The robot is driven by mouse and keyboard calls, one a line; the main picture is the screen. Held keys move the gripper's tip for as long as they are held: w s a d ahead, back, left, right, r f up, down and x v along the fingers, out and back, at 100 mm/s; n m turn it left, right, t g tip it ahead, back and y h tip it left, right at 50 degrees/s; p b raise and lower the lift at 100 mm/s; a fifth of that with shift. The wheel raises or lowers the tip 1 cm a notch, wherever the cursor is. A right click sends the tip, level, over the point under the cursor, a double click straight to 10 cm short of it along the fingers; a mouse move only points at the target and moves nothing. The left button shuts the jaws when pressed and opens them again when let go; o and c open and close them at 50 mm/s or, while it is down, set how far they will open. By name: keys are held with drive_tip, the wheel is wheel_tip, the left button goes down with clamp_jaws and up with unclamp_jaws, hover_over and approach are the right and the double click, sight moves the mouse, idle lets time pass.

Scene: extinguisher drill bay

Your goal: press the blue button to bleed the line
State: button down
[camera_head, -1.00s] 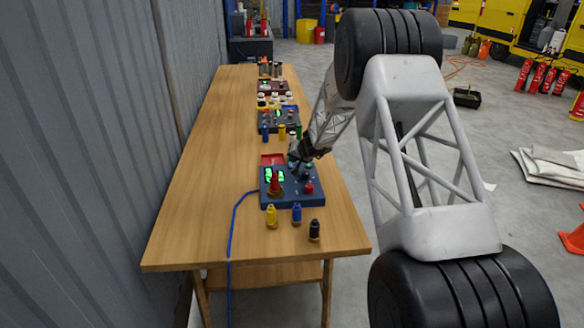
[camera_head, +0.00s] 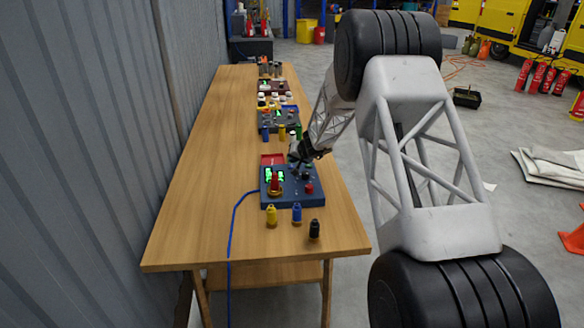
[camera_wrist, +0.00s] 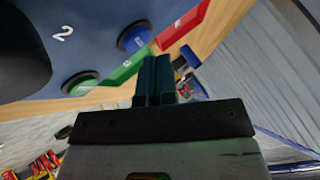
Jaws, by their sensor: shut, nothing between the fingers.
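The blue control box (camera_head: 285,196) lies on the wooden table, with lit green displays, a red knob (camera_head: 275,184) and several small buttons on top. In the wrist view its blue face (camera_wrist: 100,18) fills the upper left. A round blue button (camera_wrist: 133,36) sits there near the box's edge, and a dark green button (camera_wrist: 80,83) is lower left. My gripper (camera_head: 295,158) is over the far part of the box. Its fingers also show in the wrist view (camera_wrist: 155,68), shut and empty, beside the blue button in the picture. I cannot tell the height gap.
Yellow (camera_head: 271,216), blue (camera_head: 297,213) and black (camera_head: 314,229) small bottle-like pieces stand in front of the box. A blue cable (camera_head: 232,222) runs off its left side. More panels (camera_head: 279,118) stand farther along the table. The table's left side is clear.

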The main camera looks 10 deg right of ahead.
sight(293, 166)
drive_tip(key=shift+f, duration=0.75)
idle(1.2)
drive_tip(key=shift+r, duration=0.8)
drive_tip(key=shift+r, duration=0.2)
drive_tip(key=shift+r, duration=2.35)
drive_tip(key=shift+s+r, duration=0.1)
